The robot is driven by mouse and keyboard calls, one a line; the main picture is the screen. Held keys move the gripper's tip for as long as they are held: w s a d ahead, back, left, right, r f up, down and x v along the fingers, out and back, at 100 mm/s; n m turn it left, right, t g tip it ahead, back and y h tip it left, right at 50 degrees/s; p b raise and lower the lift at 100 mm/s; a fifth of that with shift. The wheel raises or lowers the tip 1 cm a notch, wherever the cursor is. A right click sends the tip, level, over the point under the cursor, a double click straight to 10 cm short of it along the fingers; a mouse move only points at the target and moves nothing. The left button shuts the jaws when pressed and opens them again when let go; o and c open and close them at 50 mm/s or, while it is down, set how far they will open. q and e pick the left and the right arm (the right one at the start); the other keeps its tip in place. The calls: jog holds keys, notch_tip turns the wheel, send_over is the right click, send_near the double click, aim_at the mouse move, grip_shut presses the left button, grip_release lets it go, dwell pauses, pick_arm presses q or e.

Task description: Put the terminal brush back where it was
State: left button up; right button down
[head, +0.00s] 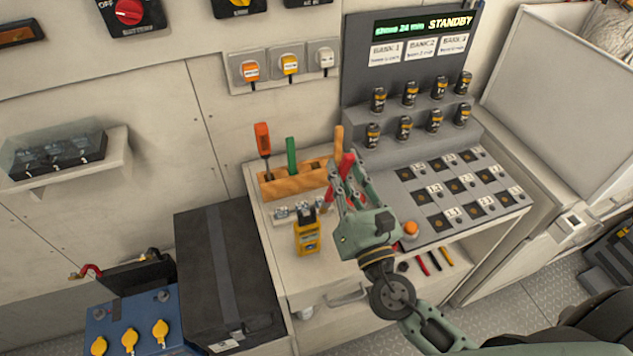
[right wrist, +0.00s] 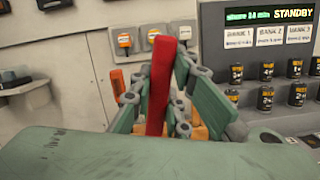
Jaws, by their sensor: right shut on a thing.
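My right gripper (head: 347,168) is shut on a red-handled tool (head: 346,165), just in front of the right end of the wooden tool rack. In the right wrist view the red handle (right wrist: 161,85) stands nearly upright between my fingers (right wrist: 160,95). Its lower end is hidden, so I cannot tell whether it is the terminal brush or whether it touches the rack. The wooden rack (head: 281,186) holds an orange-handled tool (head: 263,140) and a green-handled tool (head: 291,155). A tan wooden handle (head: 339,139) shows at its right end, behind my fingers. My left gripper is not in view.
A yellow meter (head: 306,236) stands in front of the rack, near my gripper. A grey panel with numbered slots (head: 440,210) and small black canisters (head: 410,94) is to the right. A black box (head: 225,270) and a blue battery (head: 130,310) are at lower left.

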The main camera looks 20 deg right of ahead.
jog(key=w+f+n+g+b, duration=0.1)
jog(key=w+f+n+b, duration=0.15)
jog(key=w, duration=1.75)
pick_arm(q)
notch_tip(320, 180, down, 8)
jog(key=b, duration=0.5)
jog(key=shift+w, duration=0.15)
pick_arm(e)
notch_tip(320, 180, down, 9)
jog(key=shift+w+d+y, duration=0.2)
jog(key=shift+d+y, duration=0.1)
jog(key=shift+d, duration=0.15)
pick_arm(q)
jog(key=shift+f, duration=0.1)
pick_arm(e)
jog(key=shift+n, duration=0.25)
jog(key=shift+f+b, duration=0.2)
jog(key=shift+b, duration=0.1)
jog(key=c, duration=1.7)
grip_release()
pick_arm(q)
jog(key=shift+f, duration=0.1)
